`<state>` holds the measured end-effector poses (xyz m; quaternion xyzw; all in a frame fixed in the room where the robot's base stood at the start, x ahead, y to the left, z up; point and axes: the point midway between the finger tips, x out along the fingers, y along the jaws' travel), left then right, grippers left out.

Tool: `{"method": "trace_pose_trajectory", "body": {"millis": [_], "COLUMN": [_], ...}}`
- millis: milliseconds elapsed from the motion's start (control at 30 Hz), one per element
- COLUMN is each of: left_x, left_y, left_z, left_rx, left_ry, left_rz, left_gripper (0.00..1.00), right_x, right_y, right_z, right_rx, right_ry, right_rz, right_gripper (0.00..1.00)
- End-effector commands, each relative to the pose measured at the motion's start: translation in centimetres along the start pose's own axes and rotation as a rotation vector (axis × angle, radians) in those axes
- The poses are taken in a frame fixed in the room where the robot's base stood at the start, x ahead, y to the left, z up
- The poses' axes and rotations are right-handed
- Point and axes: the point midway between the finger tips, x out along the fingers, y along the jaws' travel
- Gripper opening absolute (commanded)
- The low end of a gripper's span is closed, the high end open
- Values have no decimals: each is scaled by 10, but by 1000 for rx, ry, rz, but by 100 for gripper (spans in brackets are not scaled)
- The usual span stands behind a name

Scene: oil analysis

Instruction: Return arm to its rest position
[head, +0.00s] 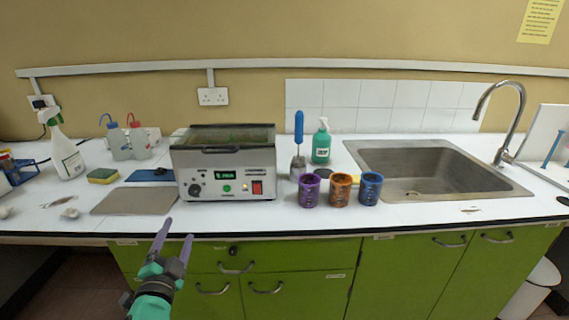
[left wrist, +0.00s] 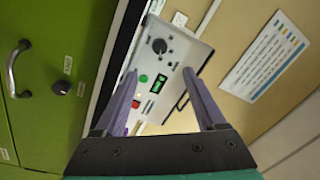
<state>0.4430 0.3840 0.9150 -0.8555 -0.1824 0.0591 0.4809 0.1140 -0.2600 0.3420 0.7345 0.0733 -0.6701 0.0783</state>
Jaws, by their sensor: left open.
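My left gripper (head: 174,243) is in front of the counter edge at the lower left of the head view. Its two purple fingers are apart and nothing is between them. The open fingers also show in the left wrist view (left wrist: 160,100), with the grey water bath (left wrist: 165,72) beyond them, seen tilted. In the head view the water bath (head: 225,188) stands on the counter behind the gripper, with a green display and a red switch. My right gripper is not in view.
A grey mat (head: 134,201) lies left of the bath. Purple (head: 309,190), orange (head: 340,190) and blue (head: 371,189) cups stand right of it, near the sink (head: 430,175). Green cabinets (head: 300,280) are below the counter. Open space lies before them.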

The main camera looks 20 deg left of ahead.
Motion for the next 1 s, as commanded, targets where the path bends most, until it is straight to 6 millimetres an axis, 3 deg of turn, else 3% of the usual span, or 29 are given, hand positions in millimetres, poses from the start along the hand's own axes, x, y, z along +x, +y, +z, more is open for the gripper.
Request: {"method": "trace_pose_trajectory", "body": {"millis": [67,167,267,367,400,500,567,600,667,700,800,900,1000], "left_x": [1,5,2,-18,-32,-81,-119,-147,-192,-224,-302,-358,-386], "left_y": [5,39,109,195,228,304,343,365,391,404,419,418,414], "left_z": [2,13,36,65,76,108,129,143,166,182,221,250,265], "left_rx": [-6,-50,-135,-228,-263,-333,-363,-378,-391,-396,-389,-371,-359], "left_ry": [-4,-29,-90,-183,-227,-353,-443,-506,-608,-680,-858,-994,-1063], "left_rz": [12,89,239,425,499,674,773,835,921,973,1074,1128,1147], "left_gripper": [73,73,73,73,73,73,73,73,73,73,73,73,73], "right_x": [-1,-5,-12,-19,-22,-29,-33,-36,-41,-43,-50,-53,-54], "right_y": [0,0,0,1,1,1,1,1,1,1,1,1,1], "right_z": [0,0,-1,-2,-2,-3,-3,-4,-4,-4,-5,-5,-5], "right_rx": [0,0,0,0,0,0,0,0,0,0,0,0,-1], "right_ry": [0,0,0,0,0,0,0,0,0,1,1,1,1], "right_rz": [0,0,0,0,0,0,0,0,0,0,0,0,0], "right_gripper": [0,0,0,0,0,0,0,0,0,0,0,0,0]}}
